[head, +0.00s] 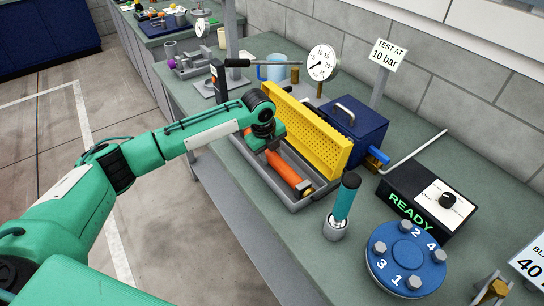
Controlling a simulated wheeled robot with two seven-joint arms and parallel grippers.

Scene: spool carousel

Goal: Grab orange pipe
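The orange pipe (287,172) lies lengthwise in a grey tray (255,178) on the bench, with a brass-coloured fitting at its near end. My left arm reaches in from the left, and my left gripper (271,147) points down over the far end of the pipe. The gripper covers that far end. Its fingers are small and partly hidden, so I cannot tell whether they are open or shut, or whether they touch the pipe. My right gripper is not in view.
A yellow perforated panel (310,130) stands along the tray's far side, with a blue box (352,132) behind it. A teal-handled tool stands in a metal cup (335,228) near the tray's front end. A blue numbered flange (408,262) and a READY box (425,200) are right.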

